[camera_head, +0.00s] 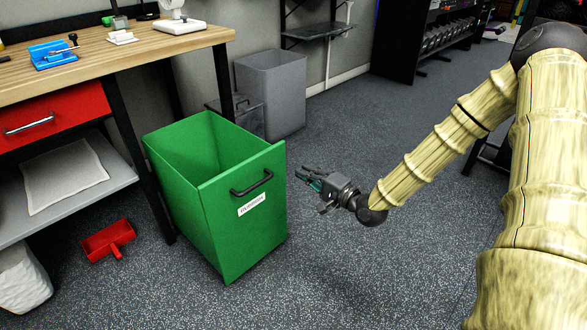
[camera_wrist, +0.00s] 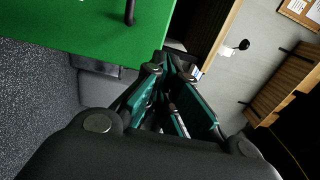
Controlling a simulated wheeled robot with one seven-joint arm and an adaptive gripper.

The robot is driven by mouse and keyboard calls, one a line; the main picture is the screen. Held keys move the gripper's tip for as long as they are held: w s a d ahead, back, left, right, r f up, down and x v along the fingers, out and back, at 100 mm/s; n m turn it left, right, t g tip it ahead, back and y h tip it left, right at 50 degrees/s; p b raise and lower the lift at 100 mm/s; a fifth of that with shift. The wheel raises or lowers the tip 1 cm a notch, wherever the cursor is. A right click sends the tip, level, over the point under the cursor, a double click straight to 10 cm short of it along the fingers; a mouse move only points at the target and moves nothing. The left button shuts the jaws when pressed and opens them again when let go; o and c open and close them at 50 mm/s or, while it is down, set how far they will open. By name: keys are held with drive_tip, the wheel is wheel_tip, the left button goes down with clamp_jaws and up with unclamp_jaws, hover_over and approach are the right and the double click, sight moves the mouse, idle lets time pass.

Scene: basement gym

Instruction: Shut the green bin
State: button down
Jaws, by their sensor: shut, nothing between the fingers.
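The green bin (camera_head: 235,225) stands on the floor beside the wooden workbench. Its top is open and I see into its empty-looking inside. A dark handle (camera_head: 252,183) and a white label (camera_head: 252,205) are on its front panel. My gripper (camera_head: 308,176) is to the right of the bin, near its front panel, apart from the handle in the head view. The fingers are shut with nothing held. In the wrist view the bin's green face (camera_wrist: 90,30) fills the upper left, with part of the handle (camera_wrist: 130,12), and my gripper (camera_wrist: 172,68) is in the middle.
The workbench (camera_head: 120,50) with a red drawer (camera_head: 50,118) is at the left. A grey bin (camera_head: 275,90) stands behind the green one. A red dustpan (camera_head: 108,240) lies on the floor. The floor right of the green bin is open.

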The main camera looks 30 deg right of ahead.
sight(270, 152)
drive_tip(key=b+x, duration=0.2)
drive_tip(key=x, duration=0.3)
drive_tip(key=b+x, duration=0.2)
drive_tip(key=x, duration=0.4)
drive_tip(key=shift+w+a+f+b, duration=0.15)
drive_tip(key=shift+w+f+b, duration=0.1)
drive_tip(key=shift+w+b, duration=0.05)
drive_tip(key=shift+w+a+r, duration=0.15)
drive_tip(key=shift+w+a, duration=0.1)
drive_tip(key=shift+w, duration=0.45)
